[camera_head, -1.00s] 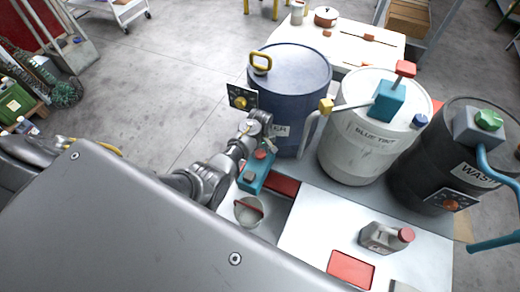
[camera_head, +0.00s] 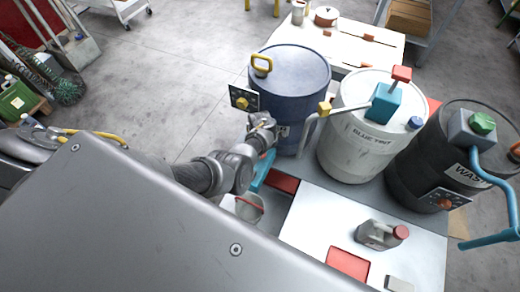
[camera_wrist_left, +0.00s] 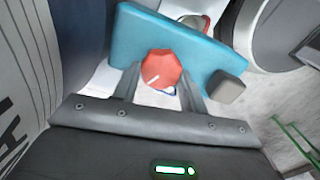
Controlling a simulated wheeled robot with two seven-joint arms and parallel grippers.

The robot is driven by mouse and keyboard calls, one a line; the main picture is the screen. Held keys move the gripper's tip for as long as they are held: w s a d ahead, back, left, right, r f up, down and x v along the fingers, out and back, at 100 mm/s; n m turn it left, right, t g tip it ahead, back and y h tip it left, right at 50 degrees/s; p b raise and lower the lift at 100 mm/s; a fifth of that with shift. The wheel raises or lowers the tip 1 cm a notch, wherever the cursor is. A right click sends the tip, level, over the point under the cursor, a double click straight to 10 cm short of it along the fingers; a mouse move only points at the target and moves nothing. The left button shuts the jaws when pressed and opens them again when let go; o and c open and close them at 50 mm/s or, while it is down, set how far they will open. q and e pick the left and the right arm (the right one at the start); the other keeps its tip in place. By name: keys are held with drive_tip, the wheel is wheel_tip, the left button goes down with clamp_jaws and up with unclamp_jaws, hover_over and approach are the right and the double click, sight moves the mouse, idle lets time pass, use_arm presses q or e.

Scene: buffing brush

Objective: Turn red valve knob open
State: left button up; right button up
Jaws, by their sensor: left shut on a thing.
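The red valve knob (camera_wrist_left: 161,66) is a faceted knob with a white pointer line, on the face of a blue valve block (camera_wrist_left: 205,48). The line points to the lower left in the left wrist view. My left gripper (camera_wrist_left: 160,84) is shut on the red knob, one finger at each side. A grey knob (camera_wrist_left: 226,87) sits at the block's right end, apart from the fingers. In the head view the blue block (camera_head: 262,172) is mostly hidden behind my left arm, and the red knob is hidden. My right gripper is out of view.
A dark blue drum (camera_head: 292,75), a white drum (camera_head: 357,140) and a black drum (camera_head: 420,165) stand behind the block. A white bucket (camera_head: 243,209) is close in front. A grey jug (camera_head: 375,234) and a red tray (camera_head: 348,264) lie on the white bench right.

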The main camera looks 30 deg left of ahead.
use_arm(q)
drive_tip(key=shift+s+d+n+b, duration=0.1)
drive_tip(key=shift+n+b, duration=0.25)
drive_tip(key=shift+n, duration=1.85)
drive_tip(key=o, duration=1)
drive_tip(key=shift+c, duration=0.2)
wheel_tip(320, 180, up, 11)
drive_tip(key=p, duration=0.4)
drive_tip(key=shift+f, duration=0.1)
